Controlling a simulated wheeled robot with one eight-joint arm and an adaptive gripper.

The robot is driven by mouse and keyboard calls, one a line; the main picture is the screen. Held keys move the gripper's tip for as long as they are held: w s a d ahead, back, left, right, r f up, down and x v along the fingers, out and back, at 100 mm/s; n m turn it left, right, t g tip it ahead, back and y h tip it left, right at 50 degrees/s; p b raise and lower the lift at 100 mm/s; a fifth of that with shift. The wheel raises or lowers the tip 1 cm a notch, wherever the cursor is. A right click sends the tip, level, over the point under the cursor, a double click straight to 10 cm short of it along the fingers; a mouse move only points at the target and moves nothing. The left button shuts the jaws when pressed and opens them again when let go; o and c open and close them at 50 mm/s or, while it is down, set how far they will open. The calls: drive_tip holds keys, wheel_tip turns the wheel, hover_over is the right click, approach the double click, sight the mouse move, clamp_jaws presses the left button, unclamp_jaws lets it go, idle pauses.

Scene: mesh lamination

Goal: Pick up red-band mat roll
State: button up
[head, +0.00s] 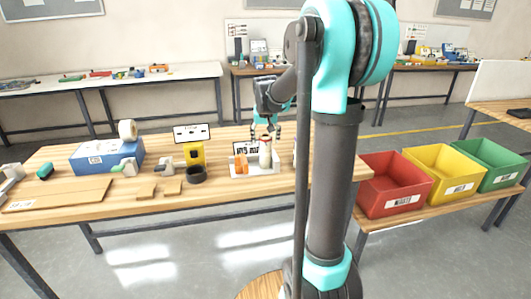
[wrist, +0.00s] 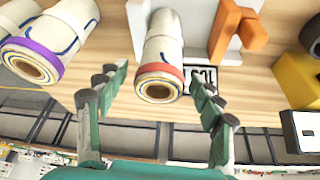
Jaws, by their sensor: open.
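The red-band mat roll (wrist: 160,62) is a cream roll with a red band round its near end. In the wrist view it lies between and just beyond my open fingers, with no visible contact. In the head view the roll (head: 265,152) stands on a white stand (head: 255,170) on the wooden table. My gripper (head: 266,128) is above it in the head view. In the wrist view my gripper (wrist: 155,108) has its fingers spread, one on each side of the roll, and empty. Part of the head view of the table is hidden by my arm.
A purple-band roll (wrist: 50,50) lies close to the left in the wrist view. An orange piece (wrist: 235,35) is to the right. A yellow block (head: 194,153) and black tape ring (head: 196,174) are on the table. Red, yellow and green bins stand at the right; the red bin (head: 390,185) is nearest.

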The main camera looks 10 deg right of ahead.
drive_tip(key=shift+x, duration=0.85)
drive_tip(key=shift+c, duration=0.3)
clamp_jaws()
